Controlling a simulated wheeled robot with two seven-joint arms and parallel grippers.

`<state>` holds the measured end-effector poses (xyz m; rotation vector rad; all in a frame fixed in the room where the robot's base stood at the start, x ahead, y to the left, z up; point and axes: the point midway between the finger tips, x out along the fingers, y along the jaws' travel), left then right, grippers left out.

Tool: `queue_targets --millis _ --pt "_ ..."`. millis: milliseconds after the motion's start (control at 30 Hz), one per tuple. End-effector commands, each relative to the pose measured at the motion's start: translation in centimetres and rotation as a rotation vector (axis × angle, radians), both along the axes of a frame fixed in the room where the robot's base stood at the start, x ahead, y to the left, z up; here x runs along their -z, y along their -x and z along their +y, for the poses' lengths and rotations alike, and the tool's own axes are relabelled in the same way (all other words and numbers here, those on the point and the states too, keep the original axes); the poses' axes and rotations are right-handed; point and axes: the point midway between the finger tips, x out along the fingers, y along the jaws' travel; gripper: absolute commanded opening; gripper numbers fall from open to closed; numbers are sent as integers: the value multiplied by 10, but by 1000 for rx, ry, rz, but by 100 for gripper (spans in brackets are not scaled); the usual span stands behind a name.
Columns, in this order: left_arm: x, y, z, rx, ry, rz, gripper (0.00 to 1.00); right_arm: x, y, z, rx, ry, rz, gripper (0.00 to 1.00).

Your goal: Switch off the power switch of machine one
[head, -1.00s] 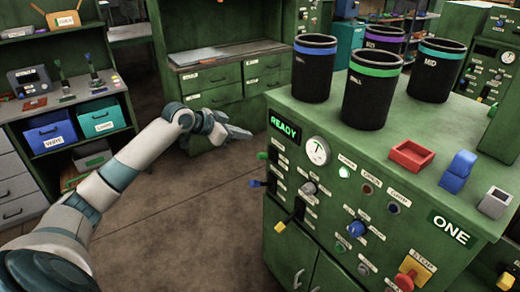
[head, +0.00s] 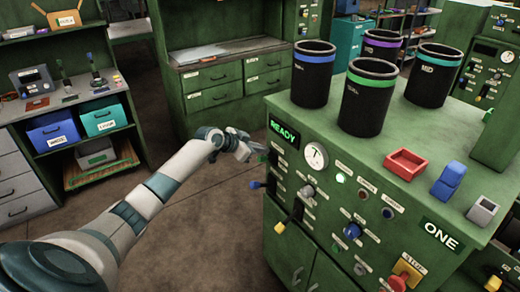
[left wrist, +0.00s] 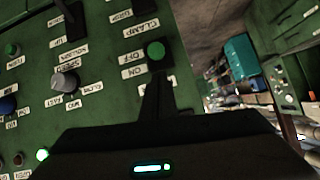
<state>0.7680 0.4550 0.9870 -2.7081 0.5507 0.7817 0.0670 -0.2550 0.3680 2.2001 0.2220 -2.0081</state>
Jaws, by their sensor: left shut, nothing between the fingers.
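Machine one (head: 318,232) is a green cabinet on the right in the head view, with a lit READY sign (head: 284,132). A green-knobbed lever sits at the panel's left edge; my left gripper (head: 252,153) is beside it and partly covers it. In the left wrist view the green knob (left wrist: 156,50) shows by OFF and ON labels, just beyond the shut, empty fingertips (left wrist: 158,78). I cannot tell whether they touch. A label below ON is partly hidden, so the power switch's name is not readable. My right gripper is not in view.
A blue-tipped lever (head: 257,184) lies just below, and a grey speed knob (left wrist: 64,82) is nearby. Black cups (head: 367,98) and a red tray (head: 408,163) stand on the machine's top. Open floor (head: 205,215) lies left of the machine.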

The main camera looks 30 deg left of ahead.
Motion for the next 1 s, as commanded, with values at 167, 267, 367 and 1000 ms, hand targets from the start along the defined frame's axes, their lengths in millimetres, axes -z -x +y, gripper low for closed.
queue_targets --millis 167,267,367,1000 --pt "11 3 4 0 1 -1 0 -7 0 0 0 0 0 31" --pt "14 4 5 -1 0 0 0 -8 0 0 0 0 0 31" --pt "15 4 5 -1 0 -1 0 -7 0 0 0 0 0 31" --pt "19 6 5 -1 10 -23 0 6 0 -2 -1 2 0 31"
